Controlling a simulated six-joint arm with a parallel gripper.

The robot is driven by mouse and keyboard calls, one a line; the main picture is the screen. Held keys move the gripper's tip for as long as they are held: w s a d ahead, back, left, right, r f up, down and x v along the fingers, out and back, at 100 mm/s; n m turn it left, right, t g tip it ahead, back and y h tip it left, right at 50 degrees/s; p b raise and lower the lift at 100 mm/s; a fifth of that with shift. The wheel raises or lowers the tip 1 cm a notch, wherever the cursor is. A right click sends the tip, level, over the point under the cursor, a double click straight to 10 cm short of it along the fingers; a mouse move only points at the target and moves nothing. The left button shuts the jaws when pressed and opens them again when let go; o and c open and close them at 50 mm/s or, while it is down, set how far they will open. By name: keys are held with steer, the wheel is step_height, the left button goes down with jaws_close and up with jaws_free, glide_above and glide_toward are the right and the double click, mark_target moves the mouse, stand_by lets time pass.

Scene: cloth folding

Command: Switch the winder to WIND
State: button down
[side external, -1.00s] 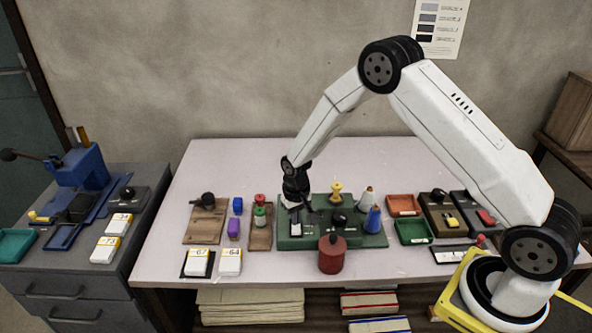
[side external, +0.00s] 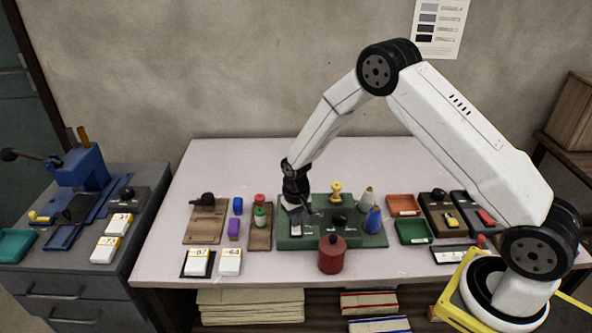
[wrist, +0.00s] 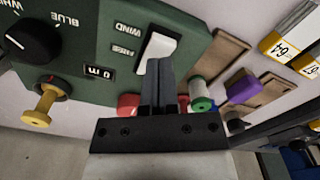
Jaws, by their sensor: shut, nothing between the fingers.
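The winder is a green unit (side external: 350,239) on the table, and its panel (wrist: 120,28) fills the upper left of the wrist view. A white rocker switch (wrist: 160,46) sits on it beside the words WIND and FREE. The switch also shows as a pale patch in the side view (side external: 295,230). I cannot tell which way it is tipped. My gripper (wrist: 159,66) is shut and empty, with its fingertips right at the FREE end of the switch. Whether they touch is unclear. In the side view my gripper (side external: 300,208) is low over the winder's left part.
The winder also carries a black knob (wrist: 28,41) marked BLUE, a small counter (wrist: 98,72) and a yellow spool (wrist: 45,100). A red canister (side external: 331,256) stands in front of it. Thread spools (side external: 260,216) and a purple block (side external: 234,228) are to the left. The table behind is clear.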

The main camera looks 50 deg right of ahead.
mark_target(297, 230)
steer(key=shift+f, duration=1)
stand_by(0.9)
steer(key=shift+r, duration=3.5)
steer(key=shift+s+r, duration=0.1)
steer(key=shift+s+r, duration=0.15)
steer(key=shift+r, duration=0.05)
steer(key=s+a+r+n+t, duration=0.1)
steer(key=s+r, duration=0.5)
steer(key=s, duration=0.3)
steer(key=s+a+r+n+t, duration=0.1)
steer(key=s+r, duration=0.4)
steer(key=s, duration=0.5)
steer(key=shift+r+n+t, duration=0.3)
steer(key=shift+r+n, duration=0.05)
steer(key=shift+n, duration=0.15)
